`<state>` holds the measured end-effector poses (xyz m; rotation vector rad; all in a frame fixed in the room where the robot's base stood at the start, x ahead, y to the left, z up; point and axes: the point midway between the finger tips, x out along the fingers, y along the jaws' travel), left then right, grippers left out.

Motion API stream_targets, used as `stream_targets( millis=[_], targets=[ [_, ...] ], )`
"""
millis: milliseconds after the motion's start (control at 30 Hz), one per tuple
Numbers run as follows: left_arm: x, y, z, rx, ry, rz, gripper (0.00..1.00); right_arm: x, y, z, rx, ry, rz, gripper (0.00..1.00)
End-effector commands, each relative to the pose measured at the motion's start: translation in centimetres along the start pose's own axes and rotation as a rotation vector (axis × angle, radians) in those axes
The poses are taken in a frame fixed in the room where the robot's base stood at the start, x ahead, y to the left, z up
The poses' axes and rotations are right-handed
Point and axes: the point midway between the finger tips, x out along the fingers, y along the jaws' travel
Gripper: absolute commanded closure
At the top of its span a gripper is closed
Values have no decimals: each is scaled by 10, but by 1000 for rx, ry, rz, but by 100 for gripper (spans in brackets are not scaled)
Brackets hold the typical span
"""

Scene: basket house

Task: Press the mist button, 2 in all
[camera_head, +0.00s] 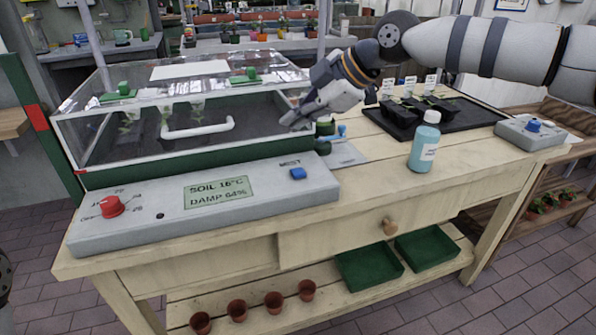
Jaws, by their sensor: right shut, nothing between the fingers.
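The mist button (298,173) is a small blue block on the right end of a grey control panel (155,217), under the label MIST. The panel's display (218,191) reads SOIL 16°C and DAMP 64%. My right gripper (290,121) comes in from the right, shut and empty. In the picture its tip is above the button, in front of the right end of the glass propagator (85,150); it looks clear of the button. My left gripper is not in view.
A red knob (111,206) is at the panel's left end. A black tray (470,115) with small pots and a grey device (530,132) lie further right. Bare bench (370,185) lies between panel and bottle.

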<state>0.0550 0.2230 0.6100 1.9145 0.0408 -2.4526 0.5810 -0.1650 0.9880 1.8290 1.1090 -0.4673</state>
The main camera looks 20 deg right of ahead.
Motion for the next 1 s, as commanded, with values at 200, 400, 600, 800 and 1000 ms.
stream_targets(
  millis=[200,400,600,800,1000],
  targets=[
    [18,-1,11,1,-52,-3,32,29,-21,22,5,-4,-13,100],
    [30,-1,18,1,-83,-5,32,46,-34,34,3,-3,-9,100],
    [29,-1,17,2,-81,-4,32,56,-41,41,0,-2,-4,100],
    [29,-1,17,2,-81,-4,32,58,-43,43,0,-2,-3,100],
    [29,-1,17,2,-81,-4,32,58,-43,43,0,-2,-3,100]
  ],
)
